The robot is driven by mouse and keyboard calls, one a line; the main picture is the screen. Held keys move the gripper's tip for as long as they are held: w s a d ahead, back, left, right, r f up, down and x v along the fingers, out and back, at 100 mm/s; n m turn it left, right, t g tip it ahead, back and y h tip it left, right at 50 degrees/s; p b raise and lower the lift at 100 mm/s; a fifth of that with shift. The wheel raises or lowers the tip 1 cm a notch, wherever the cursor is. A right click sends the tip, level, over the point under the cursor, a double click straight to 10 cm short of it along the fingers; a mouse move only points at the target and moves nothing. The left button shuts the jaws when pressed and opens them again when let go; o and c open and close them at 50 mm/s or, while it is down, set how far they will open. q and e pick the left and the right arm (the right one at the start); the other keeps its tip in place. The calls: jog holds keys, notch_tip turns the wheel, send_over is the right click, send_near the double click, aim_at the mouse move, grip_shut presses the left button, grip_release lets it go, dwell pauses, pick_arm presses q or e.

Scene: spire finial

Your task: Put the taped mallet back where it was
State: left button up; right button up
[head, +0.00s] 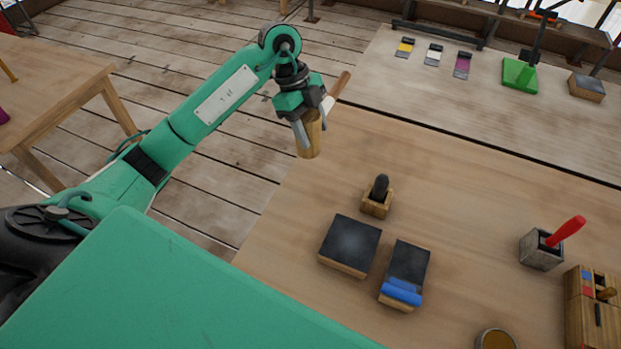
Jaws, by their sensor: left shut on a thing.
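The mallet (311,146) has a tan wooden cylinder-shaped head and a brown handle that sticks up to the right. A pale band shows on the handle near the jaws; I cannot tell for sure whether it is tape. My left gripper (306,118) is shut on the mallet and holds it near the far left edge of the wooden table (450,190). The head hangs below the jaws, and I cannot tell whether it touches the table. The jaws partly hide the mallet. My right gripper is not in view.
Near the middle stand a small wooden block with a dark peg (377,198), a dark-topped block (350,245) and a blue-banded block (405,272). A grey holder with a red handle (543,249), a wooden rack (590,310) and a round tin (496,340) stand right.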

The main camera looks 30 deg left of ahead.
pick_arm(q)
notch_tip(320, 180, down, 16)
jog(key=p, duration=0.3)
jog(key=shift+f, duration=0.3)
jog(key=shift+f, duration=0.1)
jog(key=o, duration=1.3)
jog(key=b+v, duration=0.3)
jog(key=v, duration=0.9)
